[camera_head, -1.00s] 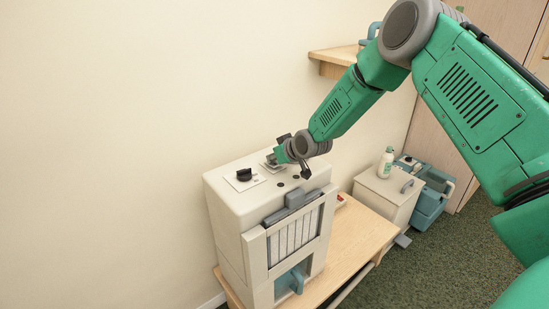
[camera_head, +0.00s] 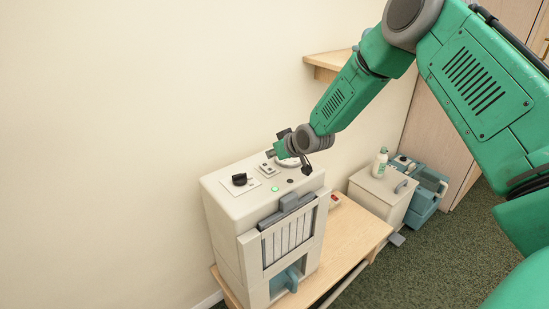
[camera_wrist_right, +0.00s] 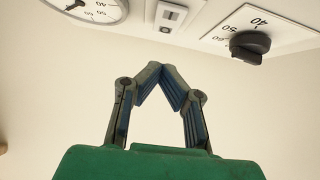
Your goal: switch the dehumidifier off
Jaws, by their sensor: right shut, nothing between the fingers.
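The cream dehumidifier (camera_head: 228,230) stands on a wooden bench against the wall. Its top has a black dial knob (camera_head: 239,180), a small rocker switch (camera_head: 266,170), a round gauge (camera_head: 288,161) partly behind my gripper, a lit green lamp (camera_head: 275,189) and a dark lamp. My right gripper (camera_head: 272,153) is just above the panel's back edge, beside the switch and apart from it. In the right wrist view the gripper (camera_wrist_right: 161,68) is shut and empty, with the switch (camera_wrist_right: 171,16) beyond its fingertips, the gauge (camera_wrist_right: 90,8) left and the knob (camera_wrist_right: 250,46) right. My left gripper is not in view.
The wooden bench (camera_head: 352,232) has bare room right of the dehumidifier, with a small red-topped item (camera_head: 334,201) on it. A cream cabinet (camera_head: 378,195) with a bottle and a teal machine (camera_head: 428,190) stand farther right. A wall shelf (camera_head: 328,62) is behind my arm.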

